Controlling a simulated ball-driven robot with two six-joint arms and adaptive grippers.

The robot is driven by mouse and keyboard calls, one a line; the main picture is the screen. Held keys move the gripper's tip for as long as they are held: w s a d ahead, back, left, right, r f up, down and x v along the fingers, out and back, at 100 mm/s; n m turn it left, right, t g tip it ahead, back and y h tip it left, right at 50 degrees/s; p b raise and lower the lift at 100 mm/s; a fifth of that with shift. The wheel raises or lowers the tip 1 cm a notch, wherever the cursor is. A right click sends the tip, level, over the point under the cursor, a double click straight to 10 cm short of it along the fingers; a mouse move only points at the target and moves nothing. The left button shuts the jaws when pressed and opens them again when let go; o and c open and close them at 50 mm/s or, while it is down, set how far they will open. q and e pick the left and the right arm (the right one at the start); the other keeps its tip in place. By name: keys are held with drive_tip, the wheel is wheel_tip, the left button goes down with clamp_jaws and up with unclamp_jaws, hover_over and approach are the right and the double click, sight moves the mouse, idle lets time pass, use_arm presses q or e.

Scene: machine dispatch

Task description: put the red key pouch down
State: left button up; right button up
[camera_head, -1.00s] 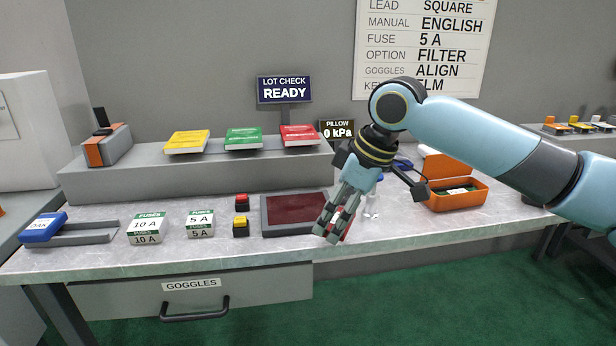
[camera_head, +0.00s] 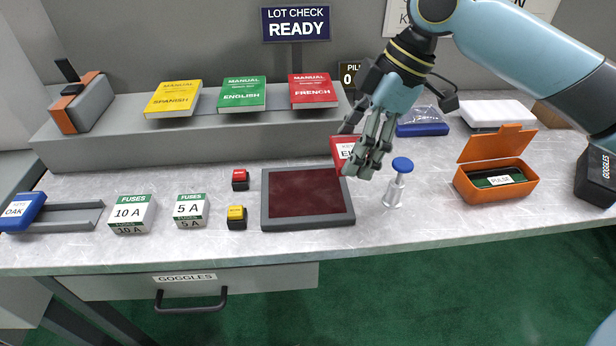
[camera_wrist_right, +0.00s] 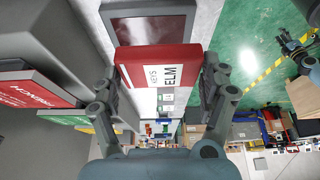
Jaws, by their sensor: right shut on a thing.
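The red key pouch (camera_head: 343,150) has a white label, which reads KEYS ELM in the right wrist view (camera_wrist_right: 160,66). My right gripper (camera_head: 366,160) is shut on it, with one finger on each side of the pouch in the wrist view. In the head view it holds the pouch at the right back corner of the dark red pad in a grey frame (camera_head: 305,197); I cannot tell whether the pouch touches anything below. The fingers hide part of the pouch. My left gripper is in neither view.
A blue-topped plunger (camera_head: 399,184) stands just right of the gripper. An open orange case (camera_head: 497,179) is farther right. Red (camera_head: 240,180) and yellow (camera_head: 236,217) buttons and fuse boxes (camera_head: 133,213) are left of the pad. A blue OAK pouch (camera_head: 22,212) lies far left. Manuals line the raised shelf (camera_head: 180,134).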

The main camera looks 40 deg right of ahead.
hover_over(300, 192)
drive_tip(key=d, duration=0.1)
drive_tip(key=f, duration=0.4)
drive_tip(key=shift+s+d, duration=0.1)
drive_tip(key=shift+s, duration=0.3)
drive_tip(key=shift+w+f, duration=0.1)
drive_tip(key=shift+f, duration=0.2)
wheel_tip(300, 192, down, 4)
drive_tip(key=shift+r+p, duration=0.25)
drive_tip(key=shift+p, duration=0.05)
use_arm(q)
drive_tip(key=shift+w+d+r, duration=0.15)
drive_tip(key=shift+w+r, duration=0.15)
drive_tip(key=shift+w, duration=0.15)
use_arm(e)
drive_tip(key=shift+f, duration=0.15)
drive_tip(key=shift+f, duration=0.15)
drive_tip(key=o, duration=1.1)
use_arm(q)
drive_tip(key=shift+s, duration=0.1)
